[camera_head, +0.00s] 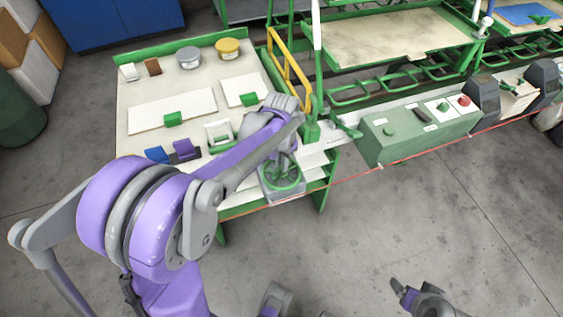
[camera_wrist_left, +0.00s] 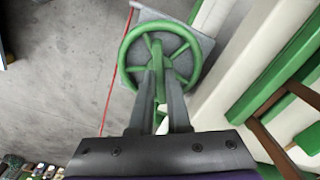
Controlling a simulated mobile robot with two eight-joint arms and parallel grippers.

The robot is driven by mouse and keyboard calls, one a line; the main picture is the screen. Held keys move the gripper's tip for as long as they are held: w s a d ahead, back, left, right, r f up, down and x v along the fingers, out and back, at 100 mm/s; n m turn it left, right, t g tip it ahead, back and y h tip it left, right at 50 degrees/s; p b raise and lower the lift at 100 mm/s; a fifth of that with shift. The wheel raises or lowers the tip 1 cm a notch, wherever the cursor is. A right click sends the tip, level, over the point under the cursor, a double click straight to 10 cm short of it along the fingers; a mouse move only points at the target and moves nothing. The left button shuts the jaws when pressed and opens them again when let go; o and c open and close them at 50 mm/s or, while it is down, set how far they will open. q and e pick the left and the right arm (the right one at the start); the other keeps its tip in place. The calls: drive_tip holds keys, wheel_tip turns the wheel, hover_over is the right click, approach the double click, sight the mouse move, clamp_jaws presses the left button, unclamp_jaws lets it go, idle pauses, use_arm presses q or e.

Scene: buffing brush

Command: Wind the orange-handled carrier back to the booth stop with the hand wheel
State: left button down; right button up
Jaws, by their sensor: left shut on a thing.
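The green spoked hand wheel (camera_head: 266,174) sits on a grey box at the bench's front right corner. In the left wrist view the wheel (camera_wrist_left: 123,62) shows nearly face-on. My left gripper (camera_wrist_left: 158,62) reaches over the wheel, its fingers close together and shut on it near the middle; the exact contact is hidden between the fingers. In the head view my left arm covers part of the wheel. I cannot make out an orange-handled carrier for certain. My right gripper (camera_head: 403,292) is low at the bottom right, away from the wheel, its opening unclear.
A bench (camera_head: 130,95) with cans, white panels and small blocks lies left of the wheel. A yellow rail (camera_head: 290,68) stands behind it. A green control box (camera_head: 422,133) with a red button is at the right. The floor in front is clear.

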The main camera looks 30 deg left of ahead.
use_arm(q)
drive_tip(key=shift+n, duration=0.3)
drive_tip(key=c, duration=0.9)
unclamp_jaws()
wheel_tip(320, 180, up, 11)
drive_tip(key=shift+f+p, duration=0.1)
drive_tip(key=shift+p, duration=0.6)
